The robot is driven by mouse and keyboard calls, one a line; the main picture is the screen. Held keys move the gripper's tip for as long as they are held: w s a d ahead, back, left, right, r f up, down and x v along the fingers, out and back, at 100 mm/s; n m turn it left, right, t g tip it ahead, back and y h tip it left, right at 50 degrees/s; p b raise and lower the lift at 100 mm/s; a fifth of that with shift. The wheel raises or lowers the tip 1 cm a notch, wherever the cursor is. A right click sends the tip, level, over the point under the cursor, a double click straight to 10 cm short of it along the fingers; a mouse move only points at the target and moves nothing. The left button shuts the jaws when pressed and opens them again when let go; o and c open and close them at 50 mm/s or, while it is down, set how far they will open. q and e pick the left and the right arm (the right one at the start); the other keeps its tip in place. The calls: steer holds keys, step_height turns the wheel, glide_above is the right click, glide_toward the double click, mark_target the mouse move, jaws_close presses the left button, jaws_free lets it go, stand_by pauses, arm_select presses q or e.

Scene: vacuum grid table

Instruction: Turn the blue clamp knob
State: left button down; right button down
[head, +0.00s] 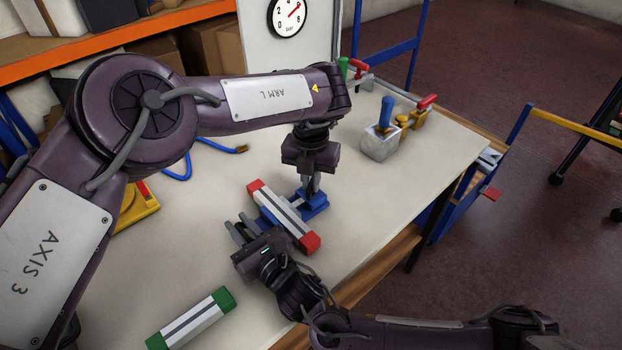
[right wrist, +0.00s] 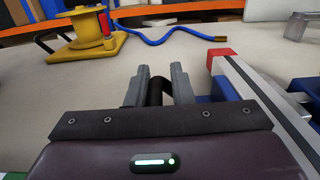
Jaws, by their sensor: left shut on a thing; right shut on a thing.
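A blue clamp (head: 315,205) sits on the table under a white and grey bar with red ends (head: 285,215). Its blue body also shows at the right of the right wrist view (right wrist: 304,90). My left gripper (head: 312,188) points down at the clamp's far side and is shut on part of it; its fingers hide the grip. My right gripper (head: 240,228) is beside the bar's near-left side. In the right wrist view its fingers are shut on a dark round knob (right wrist: 159,92). Whether the knob joins the clamp is hidden.
A bar with green ends (head: 191,319) lies at the front left. A grey block with a blue handle (head: 381,145) stands at the back right. A yellow reel (right wrist: 85,35) and blue hose (right wrist: 175,38) lie at the left. The table's right edge is near.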

mark_target(311, 185)
arm_select(q)
steer(key=shift+s+m, duration=0.1)
steer(key=shift+m, duration=1)
steer(key=shift+d, duration=0.1)
steer(key=c, duration=1.5)
jaws_free()
step_height(311, 185, up, 12)
steer(key=shift+r, duration=0.1)
